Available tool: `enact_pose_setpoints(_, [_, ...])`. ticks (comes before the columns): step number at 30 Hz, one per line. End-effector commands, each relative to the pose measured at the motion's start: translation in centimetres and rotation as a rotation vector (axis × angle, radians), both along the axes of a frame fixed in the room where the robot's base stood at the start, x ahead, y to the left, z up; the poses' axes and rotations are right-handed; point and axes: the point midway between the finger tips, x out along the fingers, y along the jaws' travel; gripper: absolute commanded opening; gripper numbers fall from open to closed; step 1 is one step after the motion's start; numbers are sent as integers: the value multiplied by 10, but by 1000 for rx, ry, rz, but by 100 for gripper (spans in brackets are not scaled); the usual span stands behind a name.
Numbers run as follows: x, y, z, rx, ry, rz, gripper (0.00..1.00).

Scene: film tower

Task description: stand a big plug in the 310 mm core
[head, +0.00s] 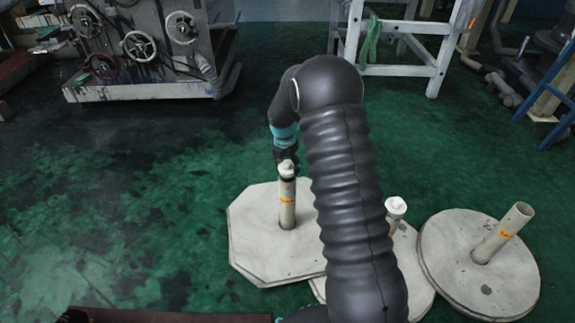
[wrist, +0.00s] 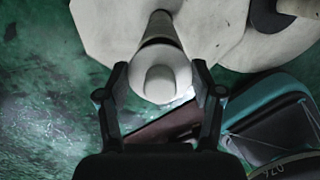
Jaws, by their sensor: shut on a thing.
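My gripper (wrist: 161,84) is shut on a white plug with a round knob (wrist: 160,81), with one finger on each side. The plug also shows in the head view (head: 287,169), at the top of an upright pale core (head: 287,207) with an orange label. This core stands on an octagonal pale base (head: 252,240). Whether the plug is seated in the core or just above it, I cannot tell. The label is too small to read, so I cannot tell the core's size.
A second core, partly hidden by my arm, carries a white plug (head: 396,206). A third core (head: 500,236), tilted in the picture and open at the top, stands on a round base (head: 450,262). A machine (head: 150,60) and white frame (head: 400,70) stand behind. The green floor left is clear.

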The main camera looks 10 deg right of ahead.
Motion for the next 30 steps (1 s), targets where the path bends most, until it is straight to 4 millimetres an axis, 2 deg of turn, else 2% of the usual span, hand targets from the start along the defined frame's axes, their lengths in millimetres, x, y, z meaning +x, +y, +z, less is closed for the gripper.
enact_pose_setpoints(30, [0,0,-14,0,0,0,32])
